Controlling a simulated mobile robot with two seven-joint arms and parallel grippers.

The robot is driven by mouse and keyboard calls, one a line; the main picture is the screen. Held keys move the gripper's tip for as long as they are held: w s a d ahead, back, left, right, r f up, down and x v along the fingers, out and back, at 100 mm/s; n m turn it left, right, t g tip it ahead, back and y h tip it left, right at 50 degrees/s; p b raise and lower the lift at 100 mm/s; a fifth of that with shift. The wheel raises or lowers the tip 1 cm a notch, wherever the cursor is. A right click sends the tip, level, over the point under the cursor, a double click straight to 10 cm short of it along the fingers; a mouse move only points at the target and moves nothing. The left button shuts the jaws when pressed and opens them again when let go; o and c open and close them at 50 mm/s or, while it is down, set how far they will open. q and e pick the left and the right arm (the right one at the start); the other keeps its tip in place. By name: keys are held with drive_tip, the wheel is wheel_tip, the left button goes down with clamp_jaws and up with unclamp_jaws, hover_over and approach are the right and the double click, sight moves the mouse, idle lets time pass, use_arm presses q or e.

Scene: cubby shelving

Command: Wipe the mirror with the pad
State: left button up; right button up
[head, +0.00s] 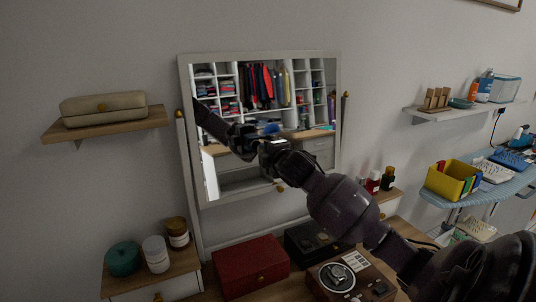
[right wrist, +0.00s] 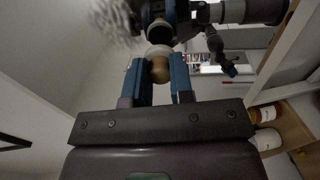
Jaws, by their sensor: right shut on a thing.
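The mirror (head: 320,110) stands upright against the wall in a pale frame and reflects shelves, clothes and my arm. I cannot tell whether the pad touches the mirror. My left gripper is not in view.
Jars (head: 156,253) stand at left, small bottles (head: 388,179) at right. Wall shelves flank the mirror, the left one holding a beige case (head: 103,108).

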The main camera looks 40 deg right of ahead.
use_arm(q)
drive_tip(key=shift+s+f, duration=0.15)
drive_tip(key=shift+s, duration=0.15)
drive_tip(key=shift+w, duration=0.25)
use_arm(e)
drive_tip(key=shift+w+d, duration=0.2)
drive_tip(key=shift+w, duration=0.45)
drive_tip(key=shift+w+d+f, duration=0.1)
drive_tip(key=shift+w, duration=0.2)
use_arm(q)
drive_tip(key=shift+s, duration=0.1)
